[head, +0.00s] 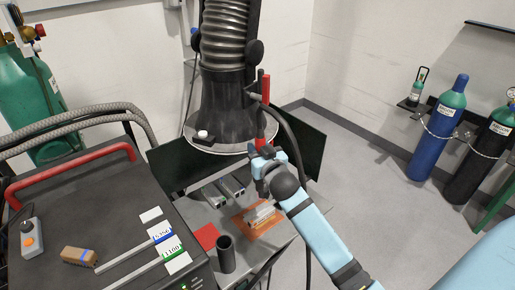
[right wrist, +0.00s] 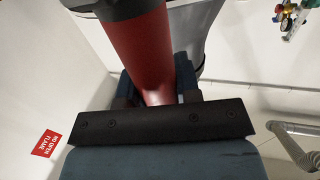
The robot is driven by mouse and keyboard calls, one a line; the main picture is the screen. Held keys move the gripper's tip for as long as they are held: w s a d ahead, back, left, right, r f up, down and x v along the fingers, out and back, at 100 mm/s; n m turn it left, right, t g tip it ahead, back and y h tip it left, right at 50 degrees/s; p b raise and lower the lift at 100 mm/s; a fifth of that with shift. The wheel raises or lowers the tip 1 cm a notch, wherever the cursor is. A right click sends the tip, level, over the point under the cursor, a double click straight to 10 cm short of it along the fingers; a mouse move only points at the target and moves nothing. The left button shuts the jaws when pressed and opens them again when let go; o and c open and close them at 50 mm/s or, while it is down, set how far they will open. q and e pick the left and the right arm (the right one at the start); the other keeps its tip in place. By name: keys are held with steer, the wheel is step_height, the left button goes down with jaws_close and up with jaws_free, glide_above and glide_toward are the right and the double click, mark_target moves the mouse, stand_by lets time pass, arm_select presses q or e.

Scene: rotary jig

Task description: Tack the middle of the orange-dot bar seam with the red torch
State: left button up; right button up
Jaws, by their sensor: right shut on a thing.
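My right gripper (head: 262,160) is shut on the red torch (head: 261,128), above the far part of the work table. The torch stands roughly upright, with a dark hose running from it. In the right wrist view, the red handle (right wrist: 146,55) runs up from between the fingers. Grey metal bars (head: 230,187) lie on the table to the left of and below the gripper. An orange plate (head: 240,224) with pale metal pieces on it lies nearer, below the gripper. I cannot make out an orange dot or a seam. My left gripper is out of view.
A black extraction hood (head: 222,110) hangs just left of the torch. Dark screens (head: 300,150) stand behind the table. A red square (head: 207,236) and a black cup (head: 226,254) are at the table's near left. A dark welder box (head: 75,210) stands left. Gas cylinders (head: 436,135) stand at right.

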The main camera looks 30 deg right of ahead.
steer(key=shift+f+b, duration=1.15)
steer(key=shift+f, duration=0.75)
steer(key=shift+f+b, duration=0.55)
steer(key=shift+f, duration=0.95)
steer(key=shift+r+p, duration=0.15)
steer(key=shift+p, duration=0.2)
stand_by(1.5)
steer(key=shift+r+p, duration=0.65)
steer(key=shift+p, duration=0.05)
stand_by(2.0)
